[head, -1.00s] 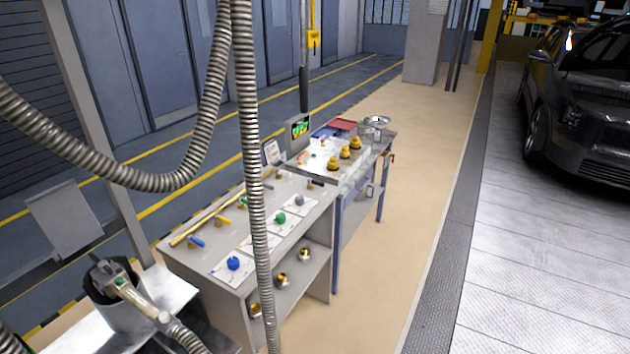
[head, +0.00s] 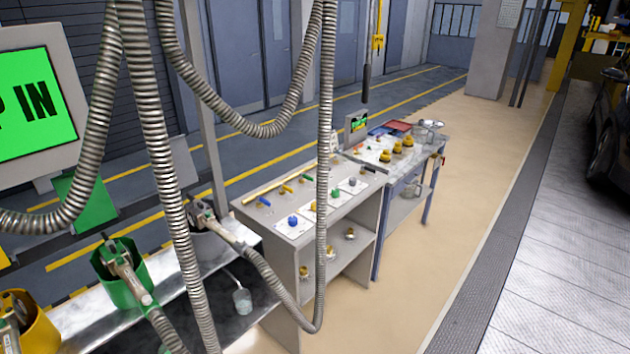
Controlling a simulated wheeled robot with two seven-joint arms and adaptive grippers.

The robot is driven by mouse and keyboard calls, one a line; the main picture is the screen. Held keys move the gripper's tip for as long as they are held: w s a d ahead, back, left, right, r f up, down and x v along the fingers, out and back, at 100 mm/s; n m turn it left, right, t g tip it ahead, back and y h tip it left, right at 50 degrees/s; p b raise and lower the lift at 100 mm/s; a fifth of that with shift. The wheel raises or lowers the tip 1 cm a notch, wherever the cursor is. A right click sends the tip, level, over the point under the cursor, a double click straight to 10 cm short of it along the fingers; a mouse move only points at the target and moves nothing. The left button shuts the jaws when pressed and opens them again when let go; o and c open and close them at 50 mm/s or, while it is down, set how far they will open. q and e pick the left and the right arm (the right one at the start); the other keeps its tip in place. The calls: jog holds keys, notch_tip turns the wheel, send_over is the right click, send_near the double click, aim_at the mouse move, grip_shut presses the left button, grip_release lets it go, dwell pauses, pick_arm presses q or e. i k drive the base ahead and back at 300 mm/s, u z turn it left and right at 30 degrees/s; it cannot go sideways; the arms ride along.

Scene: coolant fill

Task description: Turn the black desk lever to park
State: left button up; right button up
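The desk (head: 262,226) stands in the middle of the head view, with a row of small levers along its back part. I make out a blue lever (head: 263,201), a yellow-orange lever (head: 286,188) and a green lever (head: 305,177). I cannot clearly make out the black lever. A hanging ribbed hose (head: 324,120) crosses in front of the far end of the row and may hide it. Neither of my grippers is in view.
A blue knob (head: 293,221) and a green knob (head: 335,193) sit on white plates on the desk. Nozzles rest in a green holder (head: 125,278) and a yellow holder (head: 40,325) at lower left. A green screen (head: 35,100) stands at left. Tan floor (head: 450,180) is clear at right.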

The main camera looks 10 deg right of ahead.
aim_at(364, 167)
jog(key=u, duration=0.3)
jog(key=k, duration=0.35)
jog(key=z, duration=1.1)
jog(key=i, duration=0.8)
jog(key=z, duration=0.65)
jog(key=i, duration=0.85)
jog(key=u, duration=0.7)
jog(key=i, duration=0.8)
jog(key=u, duration=0.85)
